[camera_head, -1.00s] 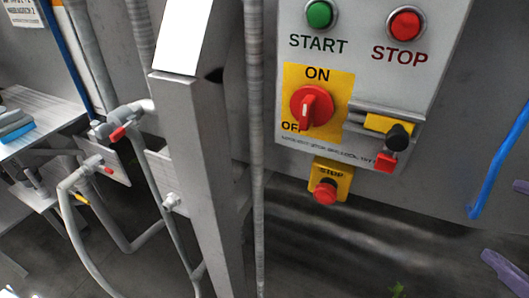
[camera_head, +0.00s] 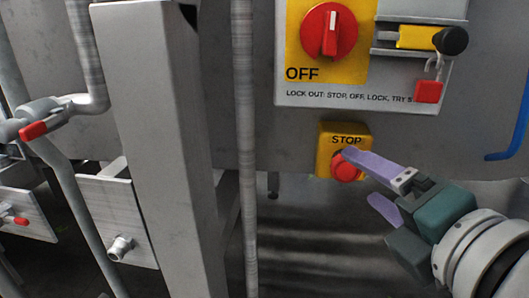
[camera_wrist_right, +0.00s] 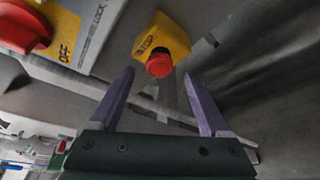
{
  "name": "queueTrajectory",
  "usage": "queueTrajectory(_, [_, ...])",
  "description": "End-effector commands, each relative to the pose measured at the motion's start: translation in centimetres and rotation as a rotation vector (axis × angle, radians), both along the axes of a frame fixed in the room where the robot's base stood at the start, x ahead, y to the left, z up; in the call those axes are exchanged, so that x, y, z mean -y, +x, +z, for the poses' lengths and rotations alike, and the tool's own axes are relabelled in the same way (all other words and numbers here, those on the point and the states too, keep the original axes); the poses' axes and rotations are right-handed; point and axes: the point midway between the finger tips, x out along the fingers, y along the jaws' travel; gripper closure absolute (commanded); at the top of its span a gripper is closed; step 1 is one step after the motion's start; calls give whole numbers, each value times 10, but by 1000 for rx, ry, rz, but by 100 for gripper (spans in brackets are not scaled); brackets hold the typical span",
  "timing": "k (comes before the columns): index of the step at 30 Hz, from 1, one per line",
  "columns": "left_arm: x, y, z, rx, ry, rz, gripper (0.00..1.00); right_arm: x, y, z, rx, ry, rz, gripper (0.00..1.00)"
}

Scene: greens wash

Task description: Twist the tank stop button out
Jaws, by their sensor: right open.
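The tank stop button is a red mushroom button (camera_head: 344,170) on a small yellow box marked STOP (camera_head: 327,150), fixed to the grey tank wall below the control panel. In the right wrist view the red button (camera_wrist_right: 159,65) sits on the yellow box (camera_wrist_right: 174,38), ahead of the fingertips and between their lines. My right gripper (camera_head: 362,179) has purple fingers, open and empty. In the head view its upper finger overlaps the button's edge; I cannot tell whether it touches. The fingers also show in the right wrist view (camera_wrist_right: 160,86). My left gripper is not in view.
Above is the control panel (camera_head: 350,97) with a red rotary switch (camera_head: 329,31), a yellow-and-black lock bolt (camera_head: 418,38) and a hanging red tag (camera_head: 428,92). A grey post (camera_head: 165,150) and pipe stand left. A blue hose (camera_head: 515,135) hangs right.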

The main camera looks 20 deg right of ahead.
Motion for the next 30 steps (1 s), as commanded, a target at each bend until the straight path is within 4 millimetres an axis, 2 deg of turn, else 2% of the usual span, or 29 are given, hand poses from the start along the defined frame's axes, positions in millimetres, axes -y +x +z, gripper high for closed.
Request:
queueTrajectory(3, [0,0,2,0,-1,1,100,5,20,-3,2,-3,0,20])
queueTrajectory(9, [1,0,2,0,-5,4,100,9,41,-9,1,0,1,20])
queueTrajectory(20, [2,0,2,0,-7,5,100,10,45,-11,-1,1,0,20])
queueTrajectory(30, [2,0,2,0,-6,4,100,10,45,-11,-1,1,0,58])
